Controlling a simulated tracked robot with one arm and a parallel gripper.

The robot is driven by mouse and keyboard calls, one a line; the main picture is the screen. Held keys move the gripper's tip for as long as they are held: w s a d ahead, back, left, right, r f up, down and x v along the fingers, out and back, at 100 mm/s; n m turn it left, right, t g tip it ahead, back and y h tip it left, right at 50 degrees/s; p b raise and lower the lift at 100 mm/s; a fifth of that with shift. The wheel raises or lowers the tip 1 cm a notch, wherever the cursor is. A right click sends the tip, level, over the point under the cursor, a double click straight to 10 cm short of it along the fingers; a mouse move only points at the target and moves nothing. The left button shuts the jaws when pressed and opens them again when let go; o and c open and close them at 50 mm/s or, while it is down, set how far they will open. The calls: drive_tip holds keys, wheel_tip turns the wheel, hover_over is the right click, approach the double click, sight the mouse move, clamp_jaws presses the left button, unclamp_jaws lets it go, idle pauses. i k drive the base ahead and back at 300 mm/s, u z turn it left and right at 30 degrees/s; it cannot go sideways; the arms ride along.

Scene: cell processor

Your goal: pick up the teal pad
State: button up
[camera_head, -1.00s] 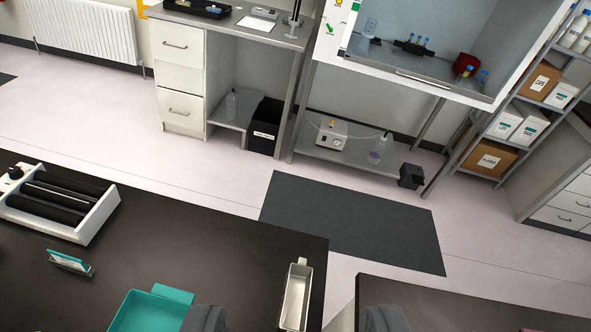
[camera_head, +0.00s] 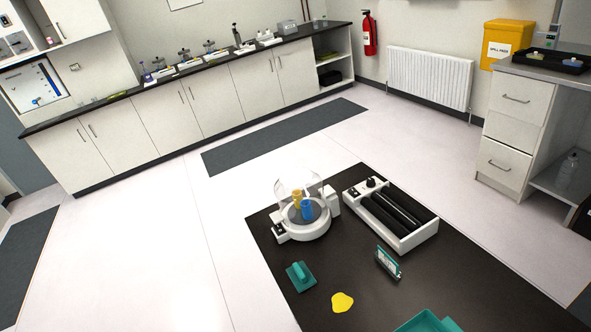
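A teal pad (camera_head: 299,276) with a raised grip on top lies flat on the dark bench top (camera_head: 358,268), near its left edge. A teal tray (camera_head: 428,322) is at the bottom of the picture, partly cut off by the frame. My gripper is not in view now, so I cannot see whether it is open or shut.
A small teal-and-grey stand (camera_head: 388,264) is to the right. Open floor lies left.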

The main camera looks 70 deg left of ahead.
sight(299, 275)
drive_tip(key=u, duration=1.7)
drive_tip(key=k, duration=0.4)
drive_tip(key=z, duration=0.45)
drive_tip(key=i, duration=0.95)
drive_tip(key=u, duration=0.4)
